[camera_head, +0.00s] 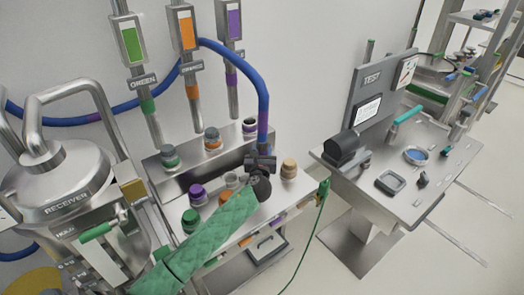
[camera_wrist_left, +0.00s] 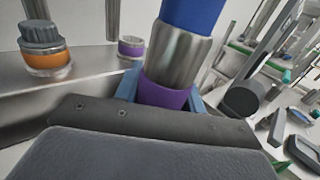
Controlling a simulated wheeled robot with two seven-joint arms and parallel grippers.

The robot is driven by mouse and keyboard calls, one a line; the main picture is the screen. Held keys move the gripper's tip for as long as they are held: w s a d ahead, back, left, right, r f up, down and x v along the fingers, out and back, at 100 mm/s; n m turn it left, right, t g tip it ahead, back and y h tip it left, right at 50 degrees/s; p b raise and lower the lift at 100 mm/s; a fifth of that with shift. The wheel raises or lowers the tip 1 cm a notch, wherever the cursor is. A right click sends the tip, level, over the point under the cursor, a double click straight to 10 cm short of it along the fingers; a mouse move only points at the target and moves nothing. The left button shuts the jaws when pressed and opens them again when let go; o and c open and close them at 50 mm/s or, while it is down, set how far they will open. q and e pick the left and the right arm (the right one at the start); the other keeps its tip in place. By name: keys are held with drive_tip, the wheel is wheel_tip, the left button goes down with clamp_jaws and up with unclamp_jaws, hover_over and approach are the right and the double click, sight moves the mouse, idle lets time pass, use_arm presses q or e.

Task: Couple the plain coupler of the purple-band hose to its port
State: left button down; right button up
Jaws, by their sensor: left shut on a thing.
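The blue hose (camera_head: 252,78) arches over from the left and hangs down to my left gripper (camera_head: 262,160). In the left wrist view the hose end (camera_wrist_left: 198,14) carries a metal coupler (camera_wrist_left: 178,58) with a purple band (camera_wrist_left: 163,94). My left gripper's blue-grey fingers (camera_wrist_left: 162,97) are shut around this band. The coupler's lower end is hidden behind the gripper body. A purple-banded port (camera_head: 250,127) stands on the raised ledge just behind the gripper; it also shows in the left wrist view (camera_wrist_left: 131,47), apart from the coupler. My right gripper is not in view.
Orange (camera_head: 212,139) and green (camera_head: 169,157) capped ports share the ledge. Several caps, including a purple one (camera_head: 197,194), stand on the lower shelf around my green-sleeved arm. A receiver vessel (camera_head: 68,178) is at left, a test stand (camera_head: 405,170) at right.

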use_arm(q)
drive_tip(key=shift+r+p, duration=0.3)
drive_tip(key=shift+r, duration=0.2)
drive_tip(key=shift+r+p, duration=1.25)
drive_tip(key=shift+r, duration=0.15)
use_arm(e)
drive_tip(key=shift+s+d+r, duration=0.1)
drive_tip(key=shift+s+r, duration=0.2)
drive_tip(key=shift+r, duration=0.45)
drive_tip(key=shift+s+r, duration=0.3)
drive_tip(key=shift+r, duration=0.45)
